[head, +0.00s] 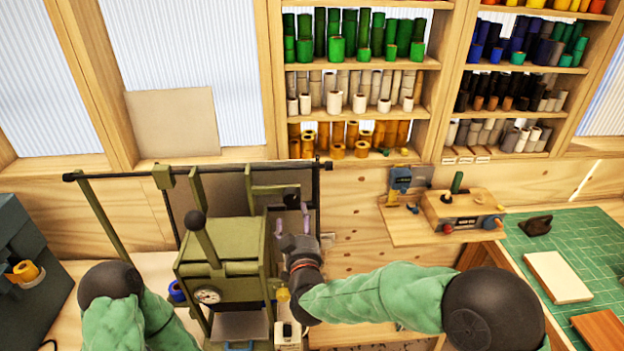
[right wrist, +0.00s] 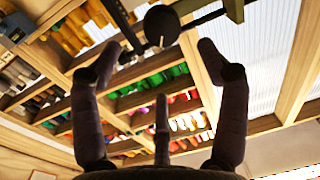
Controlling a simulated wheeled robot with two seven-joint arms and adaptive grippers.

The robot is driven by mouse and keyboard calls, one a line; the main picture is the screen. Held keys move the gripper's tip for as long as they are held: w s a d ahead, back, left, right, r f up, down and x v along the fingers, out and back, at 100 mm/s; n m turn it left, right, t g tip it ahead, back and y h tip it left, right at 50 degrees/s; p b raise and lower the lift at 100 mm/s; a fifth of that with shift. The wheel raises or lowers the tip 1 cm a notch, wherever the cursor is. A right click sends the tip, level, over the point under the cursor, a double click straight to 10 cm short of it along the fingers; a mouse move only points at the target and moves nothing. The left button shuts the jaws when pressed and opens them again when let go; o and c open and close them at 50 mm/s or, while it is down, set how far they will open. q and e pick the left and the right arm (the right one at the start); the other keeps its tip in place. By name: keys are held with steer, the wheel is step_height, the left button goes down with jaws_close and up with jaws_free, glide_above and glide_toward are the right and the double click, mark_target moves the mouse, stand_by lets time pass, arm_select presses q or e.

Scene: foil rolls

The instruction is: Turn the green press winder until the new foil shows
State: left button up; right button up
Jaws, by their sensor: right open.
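The green press (head: 222,262) stands on the bench left of centre, with a black-knobbed lever and a round gauge on its front. Its winder crank ends in a dark round knob (head: 290,197) above and behind the press's right side. My right gripper (head: 292,214) is open just below the knob, fingers pointing up. In the right wrist view the dark knob (right wrist: 161,25) shows between and slightly beyond the two spread fingertips (right wrist: 157,58), with gaps on both sides. My left arm enters at lower left; its gripper is out of sight. I cannot make out the foil strip.
A dark horizontal bar (head: 110,173) crosses behind the press. Shelves of coloured foil rolls (head: 358,92) fill the wall. A wooden box with knobs (head: 462,212) sits on a ledge at right. A green cutting mat (head: 590,258) lies far right.

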mark_target(293, 200)
steer(key=shift+n, duration=0.7)
steer(key=w, duration=0.3)
steer(key=w+p, duration=0.1)
steer(key=w, duration=0.3)
steer(key=w+a, duration=0.1)
steer(key=w, duration=0.2)
steer(key=shift+w+f+p, duration=0.1)
steer(key=shift+w+p, duration=0.1)
steer(key=shift+p, duration=0.15)
arm_select(q)
steer(key=shift+w+d+r, duration=0.1)
steer(key=shift+d+r, duration=0.1)
steer(key=shift+r, duration=0.95)
arm_select(e)
steer(key=c, duration=1.1)
